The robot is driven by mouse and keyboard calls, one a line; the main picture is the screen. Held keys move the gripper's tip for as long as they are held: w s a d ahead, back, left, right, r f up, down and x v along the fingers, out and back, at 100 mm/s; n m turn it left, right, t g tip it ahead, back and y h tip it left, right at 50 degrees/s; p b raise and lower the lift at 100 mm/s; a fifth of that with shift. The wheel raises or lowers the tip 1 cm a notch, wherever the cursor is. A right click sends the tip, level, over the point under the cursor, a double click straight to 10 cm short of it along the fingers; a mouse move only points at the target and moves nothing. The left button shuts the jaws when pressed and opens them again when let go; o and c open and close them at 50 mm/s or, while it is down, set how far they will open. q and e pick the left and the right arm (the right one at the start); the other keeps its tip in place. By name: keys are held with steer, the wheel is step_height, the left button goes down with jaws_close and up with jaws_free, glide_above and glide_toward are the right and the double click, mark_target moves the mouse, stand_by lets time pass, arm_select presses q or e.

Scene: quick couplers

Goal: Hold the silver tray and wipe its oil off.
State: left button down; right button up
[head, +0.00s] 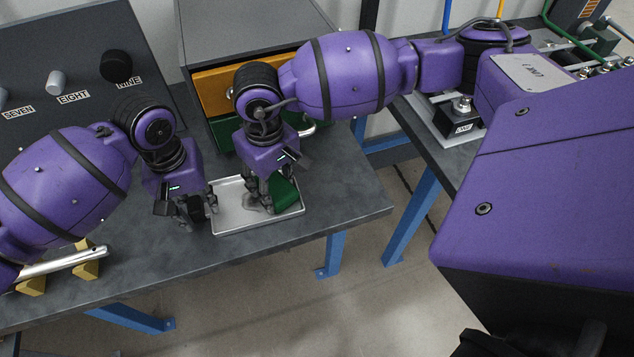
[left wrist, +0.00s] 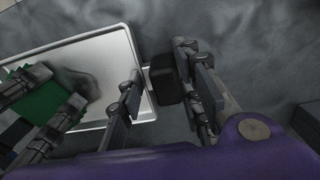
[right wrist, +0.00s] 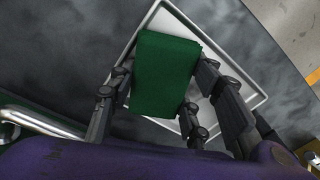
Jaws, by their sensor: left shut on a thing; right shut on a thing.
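The silver tray (head: 229,222) lies flat near the table's front edge, and its raised rim shows in the left wrist view (left wrist: 140,62) and the right wrist view (right wrist: 262,97). A dark block, like a handle (left wrist: 165,77), is at the tray's side. My left gripper (head: 197,208) is shut on this block. A dark oil smear (left wrist: 88,78) shows on the tray floor, partly hidden by my right fingers. My right gripper (head: 262,198) is shut on a green cloth (head: 284,190), low over the tray. The cloth hangs between its fingers in the right wrist view (right wrist: 165,76); contact with the tray is unclear.
A grey cabinet (head: 255,40) with a yellow drawer (head: 216,92) and a green one stands behind the tray. A panel with labelled knobs (head: 70,70) is at back left. A metal rod (head: 62,262) lies on yellow supports at left. Bare table lies right of the tray.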

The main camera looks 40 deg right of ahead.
steer(key=shift+s+d+f, duration=0.2)
steer(key=shift+d, duration=0.55)
steer(key=shift+w+a+r, duration=0.1)
steer(key=shift+w+a, duration=0.1)
steer(key=shift+a, duration=0.45)
steer(key=shift+w+a+r, duration=0.1)
steer(key=shift+w+a, duration=0.05)
steer(key=shift+a, duration=0.55)
steer(key=shift+w+a+r, duration=0.1)
steer(key=shift+w+a, duration=0.1)
steer(key=shift+a, duration=0.45)
steer(key=shift+r, duration=1.6)
steer(key=shift+f, duration=0.1)
steer(key=shift+f, duration=1.45)
steer(key=shift+f, duration=0.3)
